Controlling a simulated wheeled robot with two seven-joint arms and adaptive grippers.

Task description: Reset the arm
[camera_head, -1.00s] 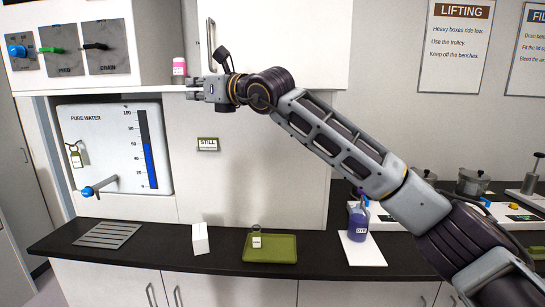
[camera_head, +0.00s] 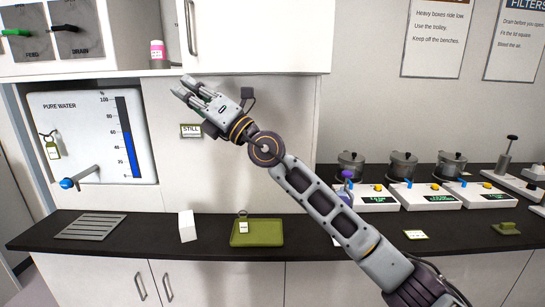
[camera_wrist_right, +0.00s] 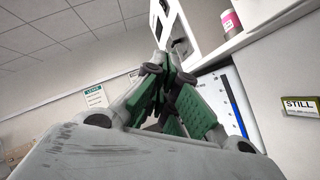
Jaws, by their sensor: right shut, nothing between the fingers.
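My right arm comes in from the lower right in the head view. My left gripper is not in view.
An olive tray (camera_head: 270,240) with a tagged item, a white block (camera_head: 187,226) and a drain grid (camera_head: 92,226) are on the dark counter. Several pots stand on hotplates at right, with a pot (camera_head: 403,165) among them. The cabinet door (camera_head: 262,40) hangs above.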

